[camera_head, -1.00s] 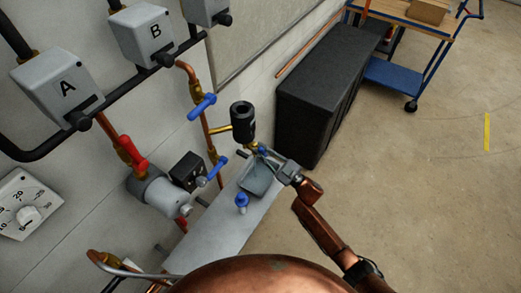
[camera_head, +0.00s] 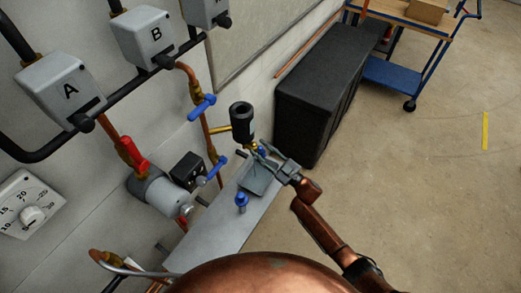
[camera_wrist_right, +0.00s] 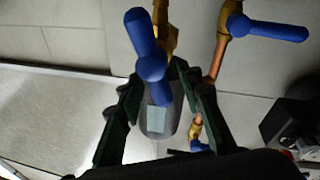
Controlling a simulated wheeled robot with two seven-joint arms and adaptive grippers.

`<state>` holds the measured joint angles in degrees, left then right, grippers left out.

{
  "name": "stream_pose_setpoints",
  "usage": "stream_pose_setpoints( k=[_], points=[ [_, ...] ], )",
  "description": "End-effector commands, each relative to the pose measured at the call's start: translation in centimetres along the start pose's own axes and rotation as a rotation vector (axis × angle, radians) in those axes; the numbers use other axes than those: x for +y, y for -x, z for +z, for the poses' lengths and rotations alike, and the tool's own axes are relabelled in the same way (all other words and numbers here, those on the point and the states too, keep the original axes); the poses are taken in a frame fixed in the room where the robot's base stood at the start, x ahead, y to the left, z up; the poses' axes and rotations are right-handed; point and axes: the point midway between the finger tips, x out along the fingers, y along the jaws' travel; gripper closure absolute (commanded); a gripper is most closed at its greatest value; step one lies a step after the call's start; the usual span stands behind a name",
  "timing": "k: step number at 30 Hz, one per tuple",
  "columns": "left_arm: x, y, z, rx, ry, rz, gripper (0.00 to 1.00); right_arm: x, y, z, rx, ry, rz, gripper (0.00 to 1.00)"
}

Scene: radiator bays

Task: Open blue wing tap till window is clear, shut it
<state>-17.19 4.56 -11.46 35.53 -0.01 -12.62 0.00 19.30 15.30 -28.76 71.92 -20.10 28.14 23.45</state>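The blue wing tap (camera_wrist_right: 147,45) shows in the right wrist view on a brass fitting, its wing between and just beyond my right gripper's dark fingers (camera_wrist_right: 158,75). The fingers stand apart on either side; I see no clear grip on it. Behind it is a grey cylinder with a pale blue-grey square patch (camera_wrist_right: 158,118); I cannot tell if this is the window. In the head view my right gripper (camera_head: 265,155) is at the small blue tap below the black cylinder (camera_head: 241,122), over a grey tray (camera_head: 255,185). My left gripper is not in view.
Blue lever valves (camera_head: 202,107) and (camera_head: 217,168) sit on copper pipes left of the black cylinder. A small blue-topped fitting (camera_head: 242,200) stands on the grey ledge (camera_head: 215,235). A black chest (camera_head: 320,90) stands behind; the floor at right is free.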

Motion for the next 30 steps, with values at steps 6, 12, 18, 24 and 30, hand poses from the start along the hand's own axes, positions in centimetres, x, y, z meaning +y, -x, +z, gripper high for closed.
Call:
stream_pose_setpoints(
  k=[6,12,18,24,30],
  points=[
    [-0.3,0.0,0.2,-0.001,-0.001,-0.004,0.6,0.0,0.0,0.0,0.001,0.001,0.0,0.66],
    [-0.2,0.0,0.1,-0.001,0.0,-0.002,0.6,0.1,1.9,0.1,-0.002,0.001,0.001,0.66],
    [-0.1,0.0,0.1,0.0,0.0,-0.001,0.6,0.0,6.1,0.1,-0.003,0.001,0.0,0.66],
    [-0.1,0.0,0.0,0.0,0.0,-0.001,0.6,0.0,9.8,0.0,-0.001,0.0,0.001,0.66],
    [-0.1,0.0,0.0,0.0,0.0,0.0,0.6,0.0,11.7,0.0,0.0,0.0,0.001,0.66]
  ],
)
